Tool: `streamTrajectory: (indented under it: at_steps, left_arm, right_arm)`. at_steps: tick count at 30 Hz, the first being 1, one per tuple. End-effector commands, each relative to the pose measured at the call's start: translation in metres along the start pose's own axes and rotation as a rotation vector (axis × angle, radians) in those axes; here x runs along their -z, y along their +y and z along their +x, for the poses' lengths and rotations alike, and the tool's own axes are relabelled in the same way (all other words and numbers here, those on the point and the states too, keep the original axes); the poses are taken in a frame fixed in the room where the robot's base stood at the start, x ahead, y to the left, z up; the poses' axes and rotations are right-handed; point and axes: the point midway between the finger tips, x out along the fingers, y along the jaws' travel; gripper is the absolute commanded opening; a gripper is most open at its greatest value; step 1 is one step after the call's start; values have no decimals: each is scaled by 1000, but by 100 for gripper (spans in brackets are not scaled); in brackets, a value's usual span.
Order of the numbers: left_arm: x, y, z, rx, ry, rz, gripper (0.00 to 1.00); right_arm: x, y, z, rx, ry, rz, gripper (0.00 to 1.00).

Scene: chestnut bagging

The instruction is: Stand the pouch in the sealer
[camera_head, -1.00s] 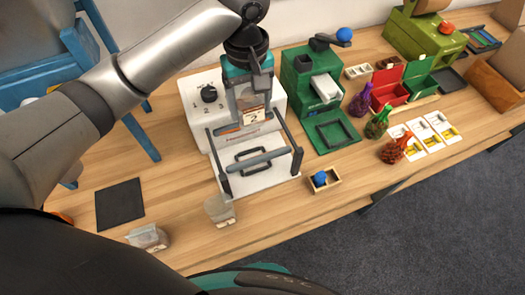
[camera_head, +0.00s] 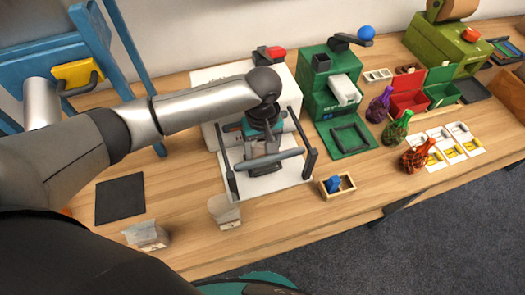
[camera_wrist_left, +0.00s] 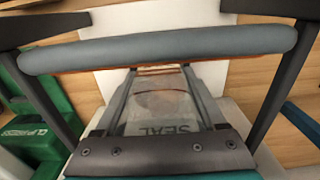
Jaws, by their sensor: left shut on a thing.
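The white sealer (camera_head: 228,78) stands on the table, with a hinged frame and a grey cross bar (camera_head: 270,161) at its front. The bar also spans the upper part of the left wrist view (camera_wrist_left: 160,52). My left gripper (camera_head: 263,148) is low over the sealer, within the frame behind the bar. It is shut on the pouch (camera_wrist_left: 160,105), which shows as a clear sheet with a brownish patch between the fingers in the left wrist view. The word SEAL appears there. In the head view the wrist hides the pouch, so I cannot tell whether its base touches the sealer. My right gripper is not in view.
Two small pale bags (camera_head: 224,211) (camera_head: 147,236) stand near the front edge. A black mat (camera_head: 120,199) lies at the left. A green press (camera_head: 318,92) stands right of the sealer, with a small wooden tray (camera_head: 337,195) before it. Net bags (camera_head: 418,158) are further right.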

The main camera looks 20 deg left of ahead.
Motion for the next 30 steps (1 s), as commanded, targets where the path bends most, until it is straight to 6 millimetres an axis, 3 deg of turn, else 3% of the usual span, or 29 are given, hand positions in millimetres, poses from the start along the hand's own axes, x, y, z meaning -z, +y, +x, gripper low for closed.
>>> streamTrajectory:
  at_steps: [11, 12, 19, 30]
  left_arm:
    - [0, 1, 5, -2, -1, 1, 12]
    - [0, 1, 6, -2, -1, 2, 73]
    - [0, 1, 6, -2, 0, 1, 99]
    - [0, 1, -2, -2, 1, 0, 100]
  right_arm:
    - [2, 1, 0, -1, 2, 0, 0]
    - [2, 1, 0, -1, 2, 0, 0]
    - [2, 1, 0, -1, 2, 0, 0]
    - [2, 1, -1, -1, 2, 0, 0]
